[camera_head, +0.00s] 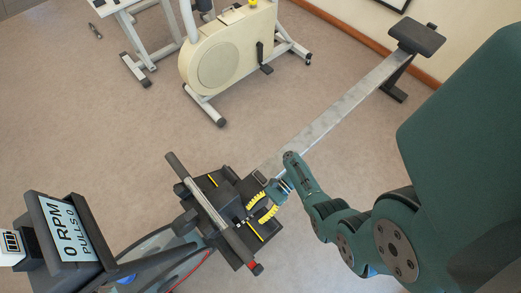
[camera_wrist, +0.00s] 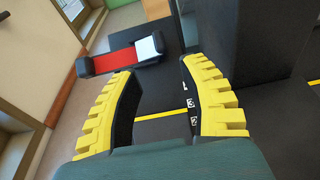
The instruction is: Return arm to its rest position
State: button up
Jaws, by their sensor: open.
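My gripper (camera_head: 256,197) has two curved yellow toothed fingers. They are spread apart with nothing between them, above the black footplate area (camera_head: 215,193) of a rowing machine. My green arm reaches in from the right, bent low over the machine. In the wrist view the open fingers (camera_wrist: 155,72) point over a dark surface with a yellow line (camera_wrist: 160,117). A dark upright block (camera_wrist: 262,40) stands close beside the right finger. The rower's handle bar (camera_head: 212,212) lies across the footplates, left of my gripper. Whether a finger touches the machine cannot be told.
The rower's pale rail (camera_head: 345,105) runs up right to its black seat (camera_head: 417,37). Its monitor (camera_head: 70,235) reads 0 RPM, pulls 0. A cream exercise bike (camera_head: 225,55) stands at the back. Open floor (camera_head: 95,130) lies to the left.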

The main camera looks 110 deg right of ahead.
jog(key=shift+v, duration=1.25)
jog(key=shift+d, duration=0.1)
